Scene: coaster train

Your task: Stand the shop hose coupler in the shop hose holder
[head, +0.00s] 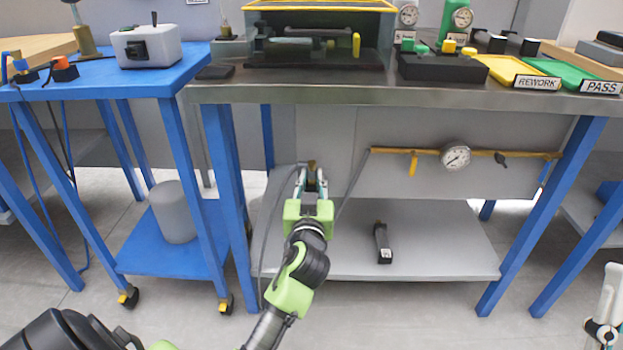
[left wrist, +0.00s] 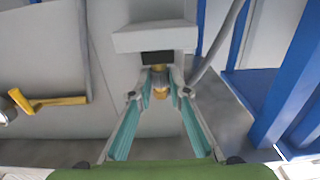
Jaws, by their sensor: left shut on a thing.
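My left gripper (head: 312,178) reaches under the steel bench in the head view, its fingers upright at the front of the grey back panel. It is shut on the brass shop hose coupler (head: 311,164). In the left wrist view the coupler (left wrist: 161,84) sits between the teal-padded fingertips (left wrist: 160,92). Just beyond it is a pale block with a dark front (left wrist: 157,57), perhaps the shop hose holder; I cannot tell whether the coupler touches it. A pale part at the right edge of the head view may be my right gripper, cut off by the frame.
A grey hose (head: 272,225) hangs beside the gripper. A brass pipe with a gauge (head: 455,156) runs along the panel to the right. A dark tool (head: 382,243) lies on the lower shelf (head: 440,240). Blue bench legs (head: 226,185) stand on both sides.

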